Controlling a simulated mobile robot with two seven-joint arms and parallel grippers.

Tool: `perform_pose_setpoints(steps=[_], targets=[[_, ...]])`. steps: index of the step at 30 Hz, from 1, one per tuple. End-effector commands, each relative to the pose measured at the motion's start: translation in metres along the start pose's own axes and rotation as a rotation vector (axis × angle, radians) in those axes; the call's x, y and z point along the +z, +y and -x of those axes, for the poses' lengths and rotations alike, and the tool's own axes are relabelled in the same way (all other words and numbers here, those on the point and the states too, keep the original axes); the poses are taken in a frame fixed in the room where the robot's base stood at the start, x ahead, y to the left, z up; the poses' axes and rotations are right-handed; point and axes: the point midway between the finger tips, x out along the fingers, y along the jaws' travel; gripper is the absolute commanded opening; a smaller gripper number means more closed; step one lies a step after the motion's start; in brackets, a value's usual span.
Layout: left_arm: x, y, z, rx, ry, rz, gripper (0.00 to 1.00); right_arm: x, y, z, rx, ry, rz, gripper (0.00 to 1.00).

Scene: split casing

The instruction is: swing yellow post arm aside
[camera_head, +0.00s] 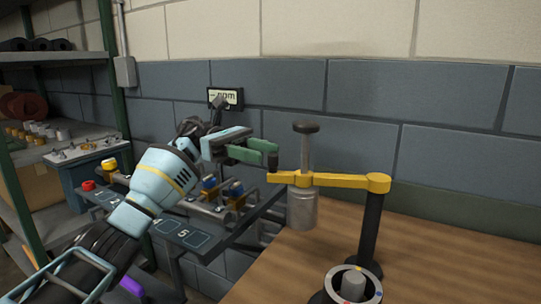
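The yellow post arm (340,181) reaches left, about level, from the top of a dark upright post (371,230) at the right. A grey cylinder (302,210) hangs under its left part, and a rod with a dark knob (306,127) stands above it. My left gripper (272,158) comes in from the left with green fingers. Its dark fingertip is just above the yellow arm's left end; I cannot tell whether they touch. The fingers overlap from this side, so their opening is unclear. My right gripper is not in view.
A wooden table (290,270) lies below, with a round ringed fixture (352,286) at its front. A dark rack with numbered spots (195,240) stands left of the table, partly behind my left arm. Shelves (50,57) are at far left, and a block wall (450,120) closes the back.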

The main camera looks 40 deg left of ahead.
Motion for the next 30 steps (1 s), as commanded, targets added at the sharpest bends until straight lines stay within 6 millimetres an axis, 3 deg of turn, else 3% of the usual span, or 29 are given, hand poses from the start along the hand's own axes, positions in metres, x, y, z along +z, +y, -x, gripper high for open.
perform_pose_setpoints(steps=[3, 10, 30], targets=[[0.0, 0.0, 0.019, 0.002, -0.003, 0.0, 0.38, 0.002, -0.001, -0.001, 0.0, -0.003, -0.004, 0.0], [0.0, 0.0, 0.038, 0.001, -0.001, 0.0, 0.38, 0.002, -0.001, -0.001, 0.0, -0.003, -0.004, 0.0], [0.0, 0.0, 0.04, 0.0, -0.001, 0.0, 0.38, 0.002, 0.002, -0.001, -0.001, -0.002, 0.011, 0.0]])
